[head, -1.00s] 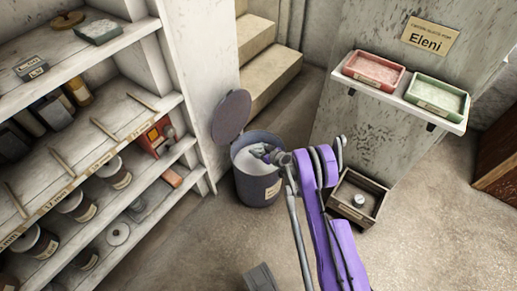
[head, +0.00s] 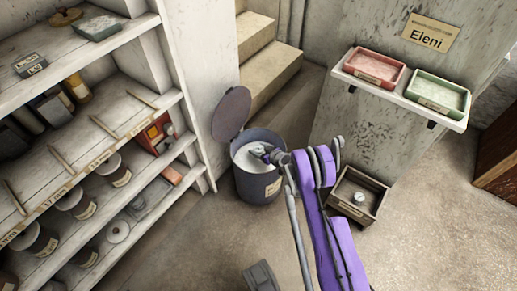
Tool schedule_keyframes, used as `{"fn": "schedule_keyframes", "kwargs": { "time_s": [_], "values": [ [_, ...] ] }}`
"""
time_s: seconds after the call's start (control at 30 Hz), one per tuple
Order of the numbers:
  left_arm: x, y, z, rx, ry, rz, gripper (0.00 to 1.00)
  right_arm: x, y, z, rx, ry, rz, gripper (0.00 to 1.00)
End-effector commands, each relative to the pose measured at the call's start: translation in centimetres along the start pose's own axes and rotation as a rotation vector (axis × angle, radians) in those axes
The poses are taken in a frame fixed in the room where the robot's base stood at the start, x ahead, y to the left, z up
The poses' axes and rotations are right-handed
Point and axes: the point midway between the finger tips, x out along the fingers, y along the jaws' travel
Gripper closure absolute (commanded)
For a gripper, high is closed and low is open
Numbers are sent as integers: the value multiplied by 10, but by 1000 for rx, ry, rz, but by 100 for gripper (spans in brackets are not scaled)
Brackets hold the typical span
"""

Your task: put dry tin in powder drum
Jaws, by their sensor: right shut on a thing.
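The powder drum (head: 258,190) is a dark grey bin with a label, standing on the floor beside the shelf. Its round lid (head: 232,113) stands open at the back, and pale powder shows inside. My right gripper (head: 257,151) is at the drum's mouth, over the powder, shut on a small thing. What it holds, taken to be the dry tin, is too small and covered to make out clearly. My left gripper is not in view.
A wooden crate (head: 342,207) with a small round tin (head: 359,197) stands right of the drum. A shelf unit (head: 185,110) with jars fills the left. Red (head: 374,68) and green (head: 439,93) trays sit on a wall ledge. Steps rise behind the drum.

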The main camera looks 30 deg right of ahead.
Motion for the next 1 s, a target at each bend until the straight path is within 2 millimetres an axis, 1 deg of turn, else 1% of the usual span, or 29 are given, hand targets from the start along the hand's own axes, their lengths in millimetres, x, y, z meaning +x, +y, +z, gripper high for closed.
{"fn": "schedule_keyframes", "kwargs": {
  "time_s": [0.7, 0.73, 0.87, 0.9, 1.0],
  "values": [
    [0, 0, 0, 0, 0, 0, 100, 7, 0, 13, 0, 0, 0, 95],
    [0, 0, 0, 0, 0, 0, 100, 7, 0, 13, 0, 0, 0, 31],
    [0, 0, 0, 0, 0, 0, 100, 7, 0, 13, 0, 0, 0, 8],
    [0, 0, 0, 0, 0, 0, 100, 7, 0, 12, 0, 0, 0, 1],
    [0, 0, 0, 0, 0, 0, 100, 7, 0, 12, 0, 0, 0, 0]
  ]
}}
